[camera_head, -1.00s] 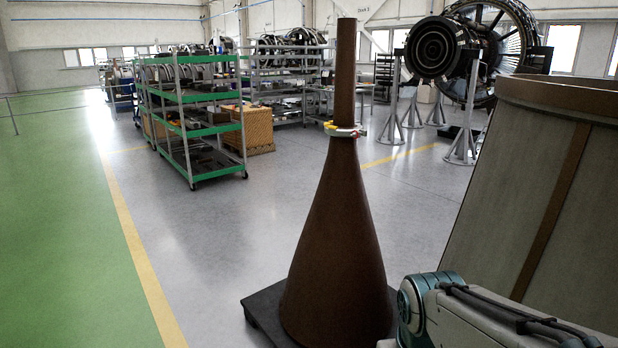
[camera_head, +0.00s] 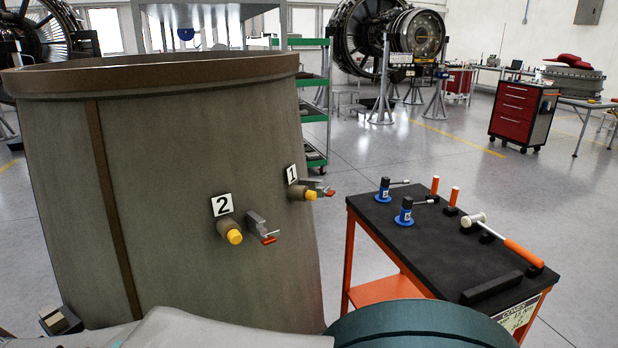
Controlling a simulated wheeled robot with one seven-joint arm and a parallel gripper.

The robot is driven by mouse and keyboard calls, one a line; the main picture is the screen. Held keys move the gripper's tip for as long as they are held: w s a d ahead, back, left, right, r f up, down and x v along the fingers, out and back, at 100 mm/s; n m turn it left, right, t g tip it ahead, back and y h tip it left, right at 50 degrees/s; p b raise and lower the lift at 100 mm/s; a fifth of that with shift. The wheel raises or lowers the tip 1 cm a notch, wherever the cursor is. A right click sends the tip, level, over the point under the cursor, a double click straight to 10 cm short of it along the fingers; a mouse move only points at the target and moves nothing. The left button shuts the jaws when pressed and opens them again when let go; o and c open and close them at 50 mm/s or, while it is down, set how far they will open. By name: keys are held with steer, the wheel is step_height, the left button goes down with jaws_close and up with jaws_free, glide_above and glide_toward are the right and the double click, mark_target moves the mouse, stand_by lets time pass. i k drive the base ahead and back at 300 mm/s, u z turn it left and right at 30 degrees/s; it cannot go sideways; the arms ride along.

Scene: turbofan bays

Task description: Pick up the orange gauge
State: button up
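Two small upright orange pieces stand on the black top of an orange-framed cart (camera_head: 385,240). One orange piece (camera_head: 435,185) is farther back. The other orange piece (camera_head: 454,197) is a little nearer and to the right, on a dark foot. They look alike, and I cannot tell from their shape which is the orange gauge. My gripper is not in view. Only parts of my arm show along the bottom edge, in front of the cart's near side.
The cart also holds two blue tools (camera_head: 404,212), an orange-handled hammer (camera_head: 510,245) and a black bar (camera_head: 491,287). A large grey-brown drum (camera_head: 165,200) with ports labelled 1 and 2 stands left of it. A red tool cabinet (camera_head: 517,115) stands behind. Floor is clear right of the cart.

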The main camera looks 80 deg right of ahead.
mark_target(435, 180)
steer(key=k, duration=1.25)
steer(key=z, duration=2.95)
steer(key=i, duration=0.5)
steer(key=z, duration=0.5)
steer(key=k, duration=1.25)
steer(key=z, duration=0.8)
steer(key=i, duration=2.55)
steer(key=u, duration=0.1)
